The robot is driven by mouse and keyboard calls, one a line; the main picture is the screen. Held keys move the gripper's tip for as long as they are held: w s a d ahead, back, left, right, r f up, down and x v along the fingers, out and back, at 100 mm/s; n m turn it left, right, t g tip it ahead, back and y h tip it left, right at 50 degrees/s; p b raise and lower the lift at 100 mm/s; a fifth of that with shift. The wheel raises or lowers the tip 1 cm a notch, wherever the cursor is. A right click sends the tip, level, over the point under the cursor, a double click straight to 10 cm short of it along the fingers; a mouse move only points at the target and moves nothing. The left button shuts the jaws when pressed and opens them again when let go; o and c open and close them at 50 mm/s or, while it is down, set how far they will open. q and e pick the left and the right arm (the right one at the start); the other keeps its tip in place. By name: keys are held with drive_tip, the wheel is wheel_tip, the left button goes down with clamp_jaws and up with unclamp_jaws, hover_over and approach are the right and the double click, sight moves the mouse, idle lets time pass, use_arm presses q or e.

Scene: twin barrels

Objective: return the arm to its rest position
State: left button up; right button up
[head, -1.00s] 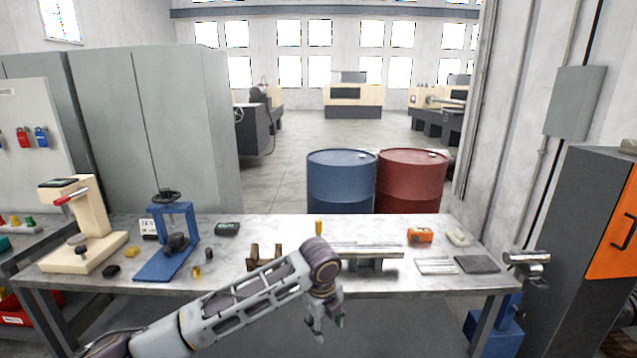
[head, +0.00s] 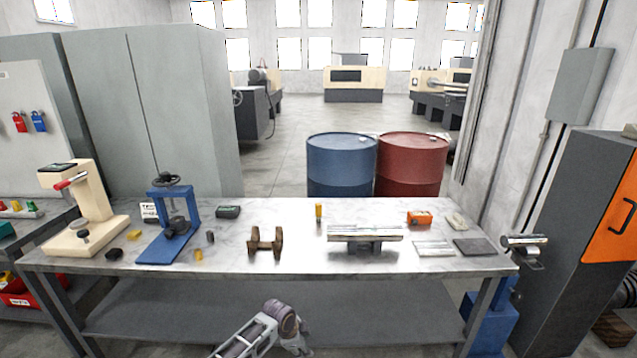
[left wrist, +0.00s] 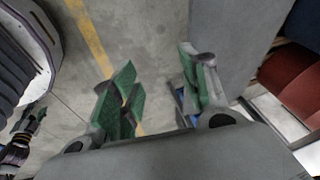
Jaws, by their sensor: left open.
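My left arm (head: 262,332) shows low in the head view, in front of the workbench and below the level of its top. Only the start of my left gripper (head: 298,346) shows there, at the bottom edge. In the left wrist view my left gripper (left wrist: 165,90) has its two green-padded fingers apart, with nothing between them. Behind the fingers is concrete floor with a yellow line. My right gripper is not in the head view.
The metal workbench (head: 290,225) holds a brown V-shaped block (head: 265,243), a blue press (head: 168,225), a cream tester (head: 85,215) and several small items. Its lower shelf (head: 180,308) is bare. Blue (head: 341,165) and red (head: 411,165) barrels stand behind it.

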use_arm(q)
drive_tip(key=s+a+f+n+y, duration=0.1)
drive_tip(key=s+a+f+n, duration=0.2)
drive_tip(key=s+a+f, duration=0.45)
drive_tip(key=s+a+f+n, duration=0.25)
drive_tip(key=s+f, duration=0.25)
drive_tip(key=f, duration=0.6)
drive_tip(key=s+a+f+n+y, duration=0.1)
drive_tip(key=s+a+f+n, duration=0.25)
drive_tip(key=s+f, duration=0.45)
drive_tip(key=s+a+f+n, duration=0.1)
drive_tip(key=s+a+f, duration=0.2)
drive_tip(key=s, duration=0.8)
drive_tip(key=s+a+f+n+g, duration=0.1)
drive_tip(key=s+f, duration=0.4)
drive_tip(key=s, duration=0.6)
drive_tip(key=s+a+f+n+g+y, duration=0.1)
drive_tip(key=s+a+f, duration=0.4)
drive_tip(key=s, duration=0.6)
drive_tip(key=shift+s+a+n, duration=0.35)
drive_tip(key=shift+a+n, duration=0.05)
drive_tip(key=shift+n, duration=0.4)
